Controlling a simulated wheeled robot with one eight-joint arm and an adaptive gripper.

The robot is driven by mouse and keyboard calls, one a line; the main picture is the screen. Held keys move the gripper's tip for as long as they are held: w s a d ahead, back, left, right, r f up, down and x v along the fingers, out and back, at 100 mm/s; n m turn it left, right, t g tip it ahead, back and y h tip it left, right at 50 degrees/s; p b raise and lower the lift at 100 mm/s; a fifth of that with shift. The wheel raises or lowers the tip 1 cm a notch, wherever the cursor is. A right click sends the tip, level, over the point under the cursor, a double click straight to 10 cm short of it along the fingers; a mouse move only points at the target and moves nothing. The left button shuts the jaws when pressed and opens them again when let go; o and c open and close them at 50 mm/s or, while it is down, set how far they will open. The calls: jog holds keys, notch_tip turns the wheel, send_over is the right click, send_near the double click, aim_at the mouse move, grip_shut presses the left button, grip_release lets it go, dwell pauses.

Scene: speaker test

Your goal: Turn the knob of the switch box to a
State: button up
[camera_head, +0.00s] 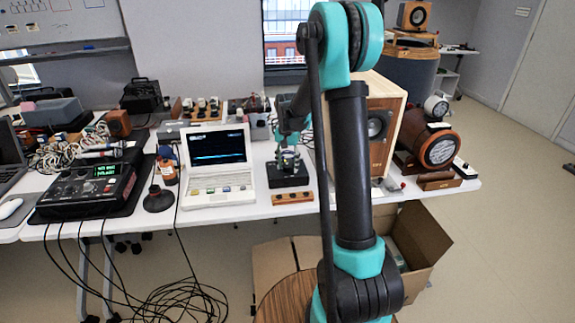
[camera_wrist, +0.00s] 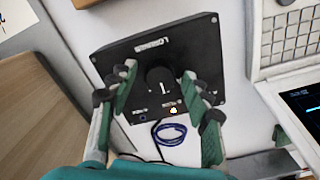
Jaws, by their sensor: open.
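The switch box (camera_wrist: 200,50) is a black box with a round black knob (camera_wrist: 158,76) in the middle of its top face. The knob carries a short white mark. Small pale labels sit near the box's edges; I cannot read which is a. In the head view the box (camera_head: 288,180) stands on the white table between the laptop and the wooden speaker. My gripper (camera_wrist: 157,80) is open above the box, with its green fingers on either side of the knob. I cannot tell whether they touch it. In the head view the gripper (camera_head: 289,158) points down over the box.
The white laptop (camera_head: 215,165) stands close left of the box. The wooden speaker (camera_head: 387,125) stands close right, partly behind my arm. A small wooden block with knobs (camera_head: 292,197) lies in front. A blue cable loop (camera_wrist: 170,137) lies beside the box.

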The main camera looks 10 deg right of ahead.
grip_shut()
jog(key=shift+n, duration=0.3)
jog(key=n, duration=0.4)
jog(key=shift+n, duration=2.1)
grip_release()
